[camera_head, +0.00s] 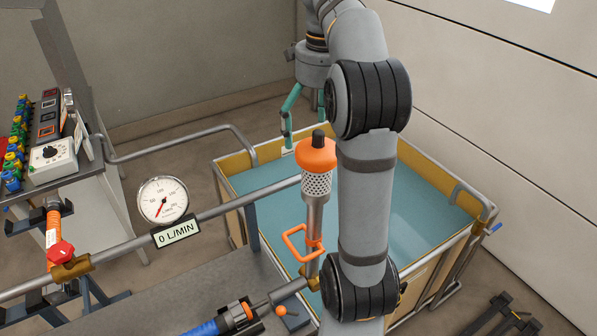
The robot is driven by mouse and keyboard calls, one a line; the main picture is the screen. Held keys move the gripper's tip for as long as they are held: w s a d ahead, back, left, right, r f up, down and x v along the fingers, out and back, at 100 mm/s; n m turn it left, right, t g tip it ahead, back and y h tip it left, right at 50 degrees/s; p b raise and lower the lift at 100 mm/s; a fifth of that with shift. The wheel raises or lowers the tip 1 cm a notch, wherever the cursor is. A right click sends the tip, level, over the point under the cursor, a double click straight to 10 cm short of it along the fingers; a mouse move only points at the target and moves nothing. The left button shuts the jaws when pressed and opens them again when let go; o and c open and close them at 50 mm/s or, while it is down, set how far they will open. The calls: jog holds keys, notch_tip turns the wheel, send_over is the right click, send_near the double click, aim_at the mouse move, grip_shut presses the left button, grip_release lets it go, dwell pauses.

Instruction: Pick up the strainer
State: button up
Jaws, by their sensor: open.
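The strainer (317,184) looks to be the perforated metal cylinder under an orange cap with a black knob (318,139). It stands upright on top of a grey vertical pipe, which has an orange loop handle lower down. My gripper (304,122) points down with its teal fingers spread, open and empty. It is above and behind the cap in the picture, apart from the strainer as far as I can see. My arm hides part of the right finger.
A large tub (240,184) with a teal surface inside stands behind the pipe. A horizontal pipe with a round gauge (162,201) and a "0 L/MIN" display (178,231) runs left. A bench (55,178) with a control box and coloured fittings stands at far left.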

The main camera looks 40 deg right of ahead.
jog(key=f, duration=0.2)
jog(key=f+b, duration=0.1)
jog(key=f, duration=0.2)
jog(key=f+b, duration=0.1)
jog(key=f, duration=0.2)
jog(key=shift+w+d, duration=0.15)
jog(key=shift+w, duration=0.1)
jog(key=c, duration=1.9)
jog(key=shift+c, duration=0.4)
